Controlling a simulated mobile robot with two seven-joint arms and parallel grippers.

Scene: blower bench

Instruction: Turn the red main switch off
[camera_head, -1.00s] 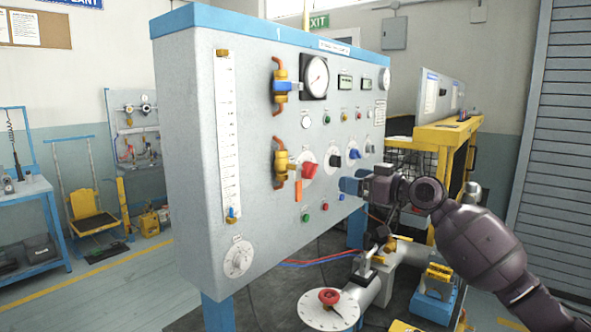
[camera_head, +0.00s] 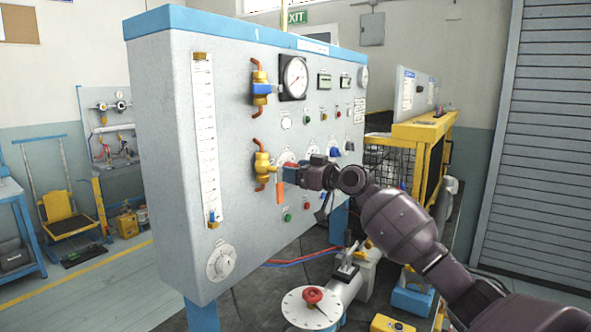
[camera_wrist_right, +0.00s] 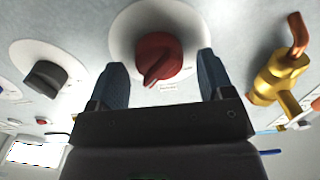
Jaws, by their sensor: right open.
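The red main switch (camera_wrist_right: 157,56) is a round red knob with a raised grip bar, on a white round plate (camera_wrist_right: 120,38) on the grey panel. In the wrist view the knob lies between the two blue fingertips of my right gripper (camera_wrist_right: 161,66). The fingers are open, one on each side, with a gap to the knob visible on both sides. I cannot tell how deep the tips reach around it. In the head view my right gripper (camera_head: 286,171) is at the panel front and mostly hides the knob. My left gripper is not in view.
A black knob (camera_wrist_right: 46,78) is beside the red one. Green (camera_head: 287,217) and red buttons are below.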

